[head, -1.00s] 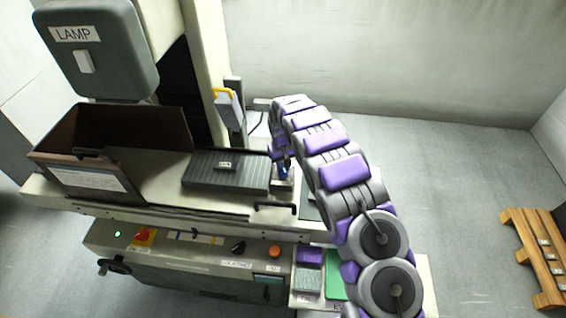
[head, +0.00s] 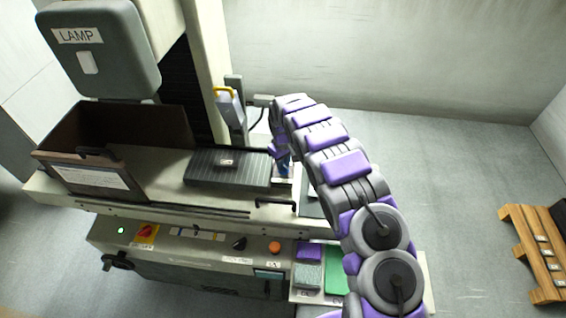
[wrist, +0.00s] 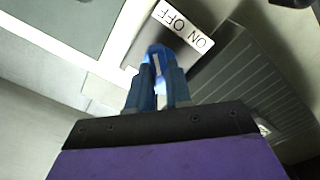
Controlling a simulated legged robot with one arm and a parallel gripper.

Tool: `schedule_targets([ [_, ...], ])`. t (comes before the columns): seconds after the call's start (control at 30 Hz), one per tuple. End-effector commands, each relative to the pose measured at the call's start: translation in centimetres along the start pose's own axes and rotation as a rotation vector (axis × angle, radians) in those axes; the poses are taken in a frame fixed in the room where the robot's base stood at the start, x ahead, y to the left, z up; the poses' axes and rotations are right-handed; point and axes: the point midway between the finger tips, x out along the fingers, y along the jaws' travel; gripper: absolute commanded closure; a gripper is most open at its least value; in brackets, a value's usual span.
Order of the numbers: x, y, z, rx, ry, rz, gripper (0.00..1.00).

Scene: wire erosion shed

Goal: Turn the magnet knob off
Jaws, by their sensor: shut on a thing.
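The magnet chuck (head: 215,177) is a dark ribbed block on the machine table, with a small plate lying on it. Its ribbed top also shows in the wrist view (wrist: 245,80). A white label reading ON OFF (wrist: 183,25) appears upside down in the wrist view, just beyond my fingertips. My gripper (wrist: 158,70) has blue fingers and is at the right end of the chuck in the head view (head: 284,167). It is shut on the magnet knob, which is mostly hidden between the fingers. I cannot read which mark the knob points to.
An open brown box (head: 85,178) stands left of the chuck. The machine column (head: 212,60) rises behind. The front panel carries a red switch (head: 146,231), a black knob (head: 239,243) and an orange button (head: 274,247). A wooden pallet (head: 530,250) lies on the floor far right.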

Motion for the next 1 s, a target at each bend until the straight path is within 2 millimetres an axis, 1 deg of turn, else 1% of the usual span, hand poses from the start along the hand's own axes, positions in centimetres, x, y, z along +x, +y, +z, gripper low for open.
schedule_targets([
  [0.03,-0.4,0.2,-0.3,-0.002,0.011,0.006,1.00],
  [0.13,-0.4,0.2,-0.3,-0.002,0.011,0.006,1.00],
  [0.17,-0.3,0.2,-0.3,-0.001,0.011,0.006,0.78],
  [0.4,-0.2,0.1,-0.1,0.000,0.005,0.003,0.55],
  [0.63,-0.1,0.1,0.0,0.000,0.003,0.001,0.55],
  [0.77,-0.9,0.1,0.0,0.001,0.004,0.002,0.55],
  [0.87,-2.2,0.1,-0.1,0.000,0.005,0.002,0.55],
  [0.97,-4.3,0.1,-0.1,0.000,0.004,0.002,0.55],
  [1.0,-5.2,0.1,-0.1,0.000,0.004,0.003,0.55],
])
